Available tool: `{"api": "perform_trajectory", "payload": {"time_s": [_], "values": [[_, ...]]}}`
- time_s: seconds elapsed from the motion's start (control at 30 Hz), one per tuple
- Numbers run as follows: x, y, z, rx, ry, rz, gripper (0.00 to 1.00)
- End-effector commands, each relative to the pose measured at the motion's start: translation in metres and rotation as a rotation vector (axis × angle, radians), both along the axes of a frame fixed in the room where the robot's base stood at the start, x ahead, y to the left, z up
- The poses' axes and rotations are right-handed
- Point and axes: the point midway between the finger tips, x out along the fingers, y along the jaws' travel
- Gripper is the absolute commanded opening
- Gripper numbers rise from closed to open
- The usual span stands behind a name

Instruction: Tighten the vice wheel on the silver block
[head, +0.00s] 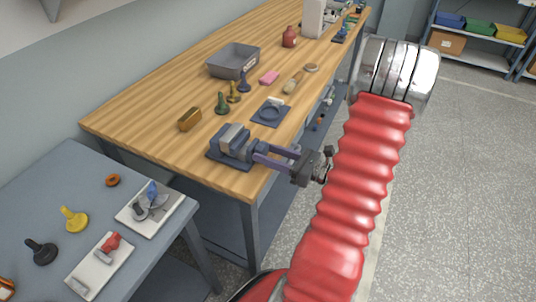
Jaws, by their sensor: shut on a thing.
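The vice (222,157) stands on a dark base plate near the front corner of the wooden bench. The silver block (236,136) sits in the vice, its light grey faces showing at the top. My gripper (258,153) reaches in from the right, its two purple fingers at the near right side of the vice, where the wheel is. The fingers are shut on the vice wheel, which is small and mostly hidden by them.
A lower grey table (75,190) with fixtures stands at left.

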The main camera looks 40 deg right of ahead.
Motion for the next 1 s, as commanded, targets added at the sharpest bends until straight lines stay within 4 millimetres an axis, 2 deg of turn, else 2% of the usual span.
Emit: {"api": "perform_trajectory", "payload": {"time_s": [0.4, 0.43, 0.6, 0.67, 1.0], "values": [[-0.0002, 0.0004, -0.0002, 0.036, 0.013, 0.000, 0.23], [-0.0002, 0.0004, -0.0002, 0.036, 0.013, 0.000, 0.47], [-0.0002, 0.0003, -0.0001, 0.034, 0.012, 0.000, 0.59], [-0.0002, 0.0002, -0.0001, 0.034, 0.012, 0.000, 0.63], [-0.0019, -0.0009, 0.0001, 0.032, 0.011, -0.001, 0.63]]}}
